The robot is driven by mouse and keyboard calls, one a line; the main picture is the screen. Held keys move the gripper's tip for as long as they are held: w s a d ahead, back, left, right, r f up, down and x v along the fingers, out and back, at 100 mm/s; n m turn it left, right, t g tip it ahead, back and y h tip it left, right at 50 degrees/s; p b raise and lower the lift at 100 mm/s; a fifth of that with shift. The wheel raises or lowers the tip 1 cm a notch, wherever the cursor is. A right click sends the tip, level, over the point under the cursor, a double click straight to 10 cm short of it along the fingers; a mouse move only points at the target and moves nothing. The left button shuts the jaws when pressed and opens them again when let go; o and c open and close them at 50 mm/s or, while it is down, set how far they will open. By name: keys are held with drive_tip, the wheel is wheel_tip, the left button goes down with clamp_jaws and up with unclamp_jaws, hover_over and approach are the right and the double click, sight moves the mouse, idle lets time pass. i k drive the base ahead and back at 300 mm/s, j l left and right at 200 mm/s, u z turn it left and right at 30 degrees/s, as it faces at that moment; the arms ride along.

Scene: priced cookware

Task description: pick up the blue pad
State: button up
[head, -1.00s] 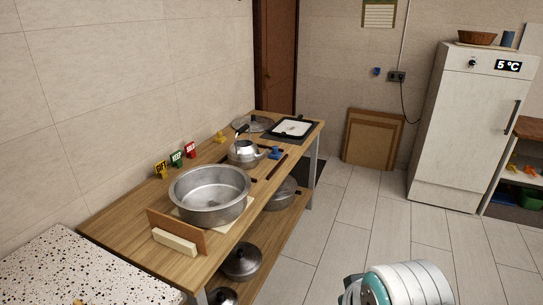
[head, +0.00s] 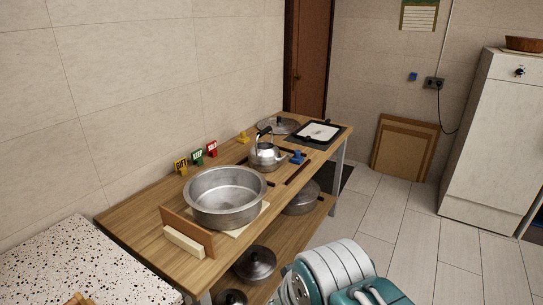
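A small blue object (head: 297,157) sits on the wooden table beside the kettle (head: 265,153), toward the table's right edge. It may be the blue pad, but it is too small to tell its shape well. A second small blue item (head: 413,76) is on the back wall near a socket. My white and teal arm shows at the bottom, right of the table. My gripper's fingers are not in view.
The wooden table (head: 135,215) holds a large metal pot (head: 225,198), coloured signs, a lid (head: 278,126) and a black-framed tray (head: 340,134). Lidded pans stand on its lower shelf. A speckled counter (head: 70,260) is at front left. The tiled floor to the right is clear.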

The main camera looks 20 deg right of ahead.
sight(298, 160)
drive_tip(key=i+l+u, duration=0.2)
drive_tip(key=i+l, duration=0.2)
drive_tip(key=l, duration=0.2)
drive_tip(key=i+l+u, duration=0.15)
drive_tip(key=l, duration=0.15)
drive_tip(key=i+l+u, duration=0.1)
drive_tip(key=l, duration=0.2)
drive_tip(key=i+l+u, duration=0.1)
drive_tip(key=l, duration=0.25)
drive_tip(key=i+l, duration=0.15)
drive_tip(key=l, duration=0.2)
drive_tip(key=i+l, duration=0.2)
drive_tip(key=l, duration=0.15)
drive_tip(key=i+l, duration=0.15)
drive_tip(key=l, duration=0.2)
drive_tip(key=i+l, duration=0.15)
drive_tip(key=l, duration=0.25)
drive_tip(key=i+l, duration=0.2)
drive_tip(key=l, duration=0.15)
drive_tip(key=i+l, duration=0.15)
drive_tip(key=l, duration=0.2)
drive_tip(key=u, duration=0.05)
